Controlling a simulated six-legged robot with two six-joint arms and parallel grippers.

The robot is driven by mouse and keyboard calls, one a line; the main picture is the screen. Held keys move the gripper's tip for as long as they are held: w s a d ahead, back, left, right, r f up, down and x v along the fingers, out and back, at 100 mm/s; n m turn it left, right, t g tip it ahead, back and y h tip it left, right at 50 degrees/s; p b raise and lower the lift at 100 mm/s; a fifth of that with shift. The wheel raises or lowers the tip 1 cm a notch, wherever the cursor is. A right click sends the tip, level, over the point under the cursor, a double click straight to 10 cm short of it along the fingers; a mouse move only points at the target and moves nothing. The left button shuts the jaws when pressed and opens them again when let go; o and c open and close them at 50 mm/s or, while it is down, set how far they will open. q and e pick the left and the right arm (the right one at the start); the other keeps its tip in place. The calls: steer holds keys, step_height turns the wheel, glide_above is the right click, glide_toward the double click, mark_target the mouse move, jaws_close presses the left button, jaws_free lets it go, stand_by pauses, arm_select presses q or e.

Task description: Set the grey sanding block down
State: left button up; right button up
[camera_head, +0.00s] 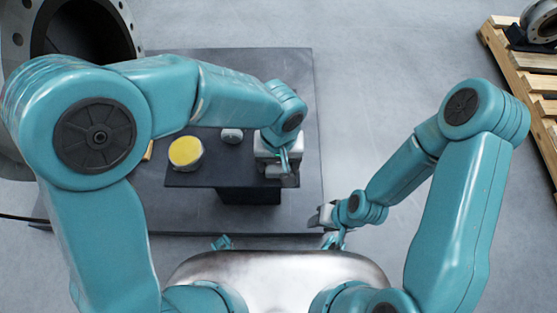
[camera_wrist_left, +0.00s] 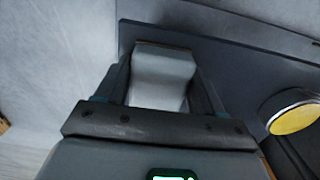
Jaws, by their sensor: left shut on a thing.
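My left gripper (camera_head: 285,168) is over the right end of a small dark table (camera_head: 205,179). In the left wrist view its two dark fingers (camera_wrist_left: 160,75) are shut on the grey sanding block (camera_wrist_left: 163,78), a pale grey piece with a darker far edge. In the head view the block (camera_head: 290,181) shows only in part below the gripper. I cannot tell whether its underside touches the tabletop. My right gripper (camera_head: 328,218) hangs off to the right of the table, near my body; its fingers are too small to read.
A round can with a yellow top (camera_head: 186,151) stands on the table's left part; it also shows in the left wrist view (camera_wrist_left: 296,119). A small grey object (camera_head: 231,136) lies between it and my gripper. A large flanged pipe (camera_head: 85,30) is upper left, a wooden pallet (camera_head: 520,70) upper right.

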arm_select(q)
steer(key=shift+f, duration=0.2)
steer(key=o, duration=0.9)
steer(key=shift+r, duration=0.1)
steer(key=shift+o, duration=0.2)
steer(key=shift+w+r, duration=0.1)
steer(key=shift+r, duration=0.4)
step_height(320, 180, up, 11)
steer(key=p, duration=0.3)
steer(key=shift+r+p, duration=0.15)
steer(key=shift+p, duration=0.15)
